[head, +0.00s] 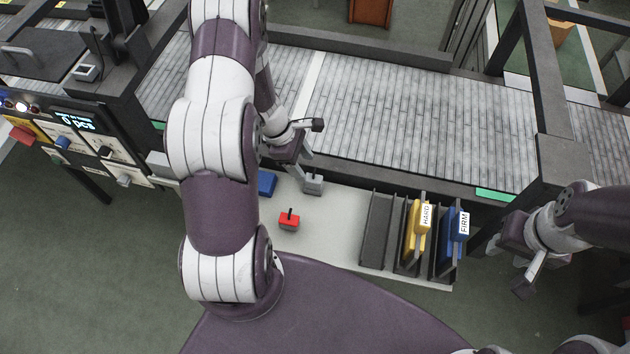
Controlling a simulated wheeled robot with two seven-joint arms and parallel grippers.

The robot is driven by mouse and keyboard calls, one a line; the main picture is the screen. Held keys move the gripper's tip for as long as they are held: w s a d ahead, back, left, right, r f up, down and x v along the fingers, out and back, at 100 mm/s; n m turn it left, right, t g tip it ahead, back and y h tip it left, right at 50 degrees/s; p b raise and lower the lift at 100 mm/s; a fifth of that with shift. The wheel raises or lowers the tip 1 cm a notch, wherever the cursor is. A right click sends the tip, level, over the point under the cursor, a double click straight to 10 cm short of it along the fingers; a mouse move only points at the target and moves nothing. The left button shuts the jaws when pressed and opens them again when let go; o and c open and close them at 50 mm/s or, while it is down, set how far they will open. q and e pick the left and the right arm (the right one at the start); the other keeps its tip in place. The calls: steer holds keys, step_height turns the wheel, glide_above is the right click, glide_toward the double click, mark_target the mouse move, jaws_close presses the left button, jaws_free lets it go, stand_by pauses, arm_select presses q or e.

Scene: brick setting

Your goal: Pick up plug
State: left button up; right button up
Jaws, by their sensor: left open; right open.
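Small blocks lie on the light worktop (340,212): a red one with a black top (289,220), a grey one with a raised stub (313,184) and a blue one (267,184) partly hidden by my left arm. I cannot tell for certain which of them is the plug. My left gripper (312,148) is open and empty, above the worktop's back edge, close to the grey block and apart from it. My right gripper (511,264) is open and empty, off the worktop's right end and far from the blocks.
A dark rack (378,231) on the worktop's right holds a yellow HARD piece (418,234) and a blue FIRM piece (451,236). A grey slatted conveyor (400,115) runs behind. A control panel (85,135) stands at left. The worktop between red block and rack is clear.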

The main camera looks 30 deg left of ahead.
mark_target(311, 177)
arm_select(q)
steer(key=x, duration=0.5)
steer(key=shift+s+d, duration=0.2)
steer(key=shift+s, duration=0.2)
steer(key=shift+w+d+f, duration=0.15)
steer(key=shift+f, duration=0.15)
steer(key=c, duration=1.1)
steer(key=shift+o, duration=0.2)
steer(key=shift+r, duration=0.15)
